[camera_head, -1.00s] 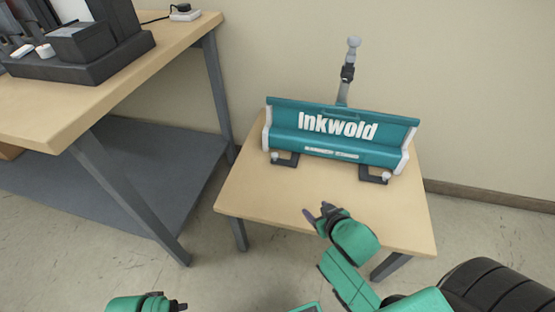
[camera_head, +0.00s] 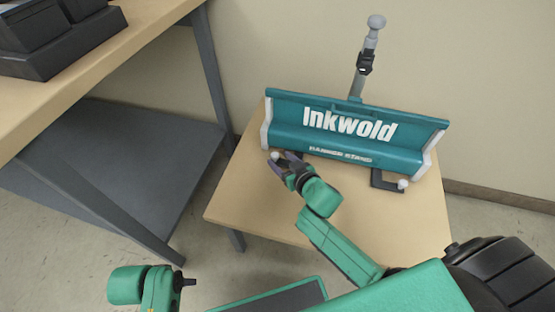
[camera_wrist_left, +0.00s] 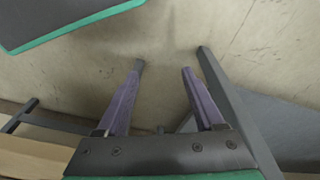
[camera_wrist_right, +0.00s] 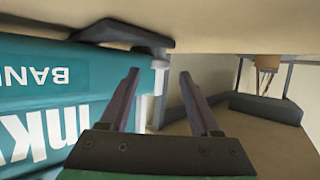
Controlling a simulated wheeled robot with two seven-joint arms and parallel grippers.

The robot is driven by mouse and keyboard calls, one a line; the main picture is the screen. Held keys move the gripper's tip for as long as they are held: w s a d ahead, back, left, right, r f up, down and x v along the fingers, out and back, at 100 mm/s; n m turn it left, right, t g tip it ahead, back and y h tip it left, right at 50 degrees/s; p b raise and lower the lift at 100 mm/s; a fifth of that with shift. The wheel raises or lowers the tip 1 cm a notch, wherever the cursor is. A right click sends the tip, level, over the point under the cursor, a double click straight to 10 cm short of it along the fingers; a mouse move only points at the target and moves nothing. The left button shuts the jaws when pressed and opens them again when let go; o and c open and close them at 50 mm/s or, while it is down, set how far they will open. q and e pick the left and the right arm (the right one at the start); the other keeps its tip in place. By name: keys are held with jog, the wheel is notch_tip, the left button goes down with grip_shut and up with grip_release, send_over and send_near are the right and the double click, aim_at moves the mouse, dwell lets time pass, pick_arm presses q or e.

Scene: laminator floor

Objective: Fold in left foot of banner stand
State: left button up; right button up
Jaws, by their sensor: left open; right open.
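The teal banner stand (camera_head: 350,130) with white "Inkwold" lettering and pale end caps stands on a small wooden table (camera_head: 400,225). Its left foot (camera_head: 275,156), dark with a pale round knob, sticks out in front and is partly hidden by my right gripper. The right foot (camera_head: 388,182) also sticks out in front. My right gripper (camera_head: 285,160) is open at the left foot; I cannot tell if it touches. In the right wrist view the foot (camera_wrist_right: 125,34) lies just beyond the open fingers (camera_wrist_right: 160,90). My left gripper (camera_wrist_left: 160,70) is open and empty over the floor.
A grey pole with a round top (camera_head: 368,50) rises behind the stand. A larger workbench (camera_head: 110,60) with dark equipment and a grey lower shelf (camera_head: 130,150) stands at the left. The small table's front right is clear.

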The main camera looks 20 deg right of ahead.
jog(key=shift+x, duration=1.5)
pick_arm(q)
notch_tip(320, 180, up, 3)
jog(key=shift+s+d+f, duration=0.1)
jog(key=shift+s+f, duration=0.05)
jog(key=shift+f, duration=0.05)
pick_arm(e)
grip_shut()
